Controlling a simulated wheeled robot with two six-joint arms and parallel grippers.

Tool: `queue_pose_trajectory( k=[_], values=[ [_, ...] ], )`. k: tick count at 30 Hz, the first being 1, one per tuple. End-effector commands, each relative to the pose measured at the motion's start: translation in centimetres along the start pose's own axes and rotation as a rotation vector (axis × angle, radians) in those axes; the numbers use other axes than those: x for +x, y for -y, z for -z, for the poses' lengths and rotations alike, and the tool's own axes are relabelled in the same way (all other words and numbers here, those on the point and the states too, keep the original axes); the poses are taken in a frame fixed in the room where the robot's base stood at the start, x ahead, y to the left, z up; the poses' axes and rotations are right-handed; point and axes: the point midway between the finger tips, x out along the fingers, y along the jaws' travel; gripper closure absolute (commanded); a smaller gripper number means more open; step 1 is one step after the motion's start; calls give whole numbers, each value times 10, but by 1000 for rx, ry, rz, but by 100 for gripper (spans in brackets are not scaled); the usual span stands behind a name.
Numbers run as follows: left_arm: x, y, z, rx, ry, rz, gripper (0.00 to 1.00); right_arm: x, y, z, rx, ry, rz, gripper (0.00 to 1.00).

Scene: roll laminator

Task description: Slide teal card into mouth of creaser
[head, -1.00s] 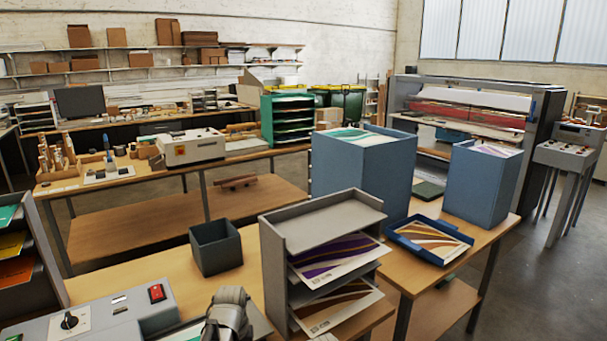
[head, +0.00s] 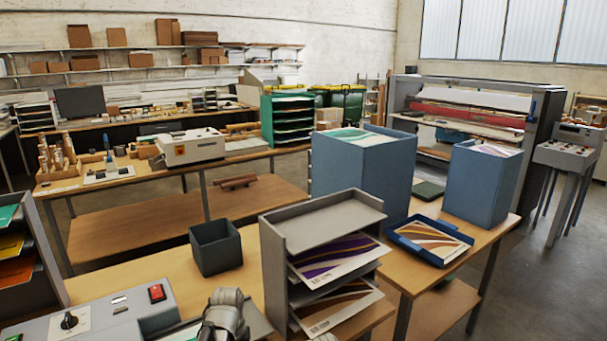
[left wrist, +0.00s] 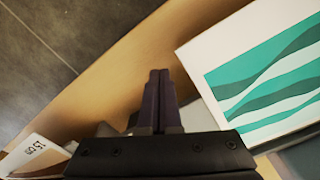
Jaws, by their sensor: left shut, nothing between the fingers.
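The teal card (left wrist: 262,78), white with teal and dark green waves, lies at the right of the left wrist view. My left gripper (left wrist: 160,75) is shut and empty, its fingertips beside the card's left edge, with a gap between them in the picture. In the head view, a grey arm part of mine (head: 224,318) shows at the bottom, its fingers out of frame, with a pale sheet edge beside it. A grey machine (head: 110,318) with a knob and red switch stands at bottom left; it may be the creaser, but its mouth is not visible. My right gripper is not seen.
A grey tiered rack (head: 272,268) with printed sheets stands right of my arm. A dark open box (head: 216,250) sits behind on the wooden table. Blue bins (head: 360,180) and a blue tray (head: 400,232) stand further right. A coloured-sheet rack (head: 45,270) is at left.

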Motion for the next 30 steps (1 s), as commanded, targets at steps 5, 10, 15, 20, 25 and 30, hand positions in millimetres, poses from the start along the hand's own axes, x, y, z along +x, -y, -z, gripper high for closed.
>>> queue_pose_trajectory(
  k=[5,10,15,20,25,30],
  values=[
    [0,6,-4,0,0,0,100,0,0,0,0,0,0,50],
    [0,10,-6,0,0,0,100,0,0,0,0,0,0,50],
    [0,15,-9,-1,0,0,100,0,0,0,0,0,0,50],
    [0,20,-12,0,0,0,100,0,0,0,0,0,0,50],
    [0,25,-15,0,0,0,100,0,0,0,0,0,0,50],
    [0,25,-14,1,0,0,100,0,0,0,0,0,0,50]
  ],
)
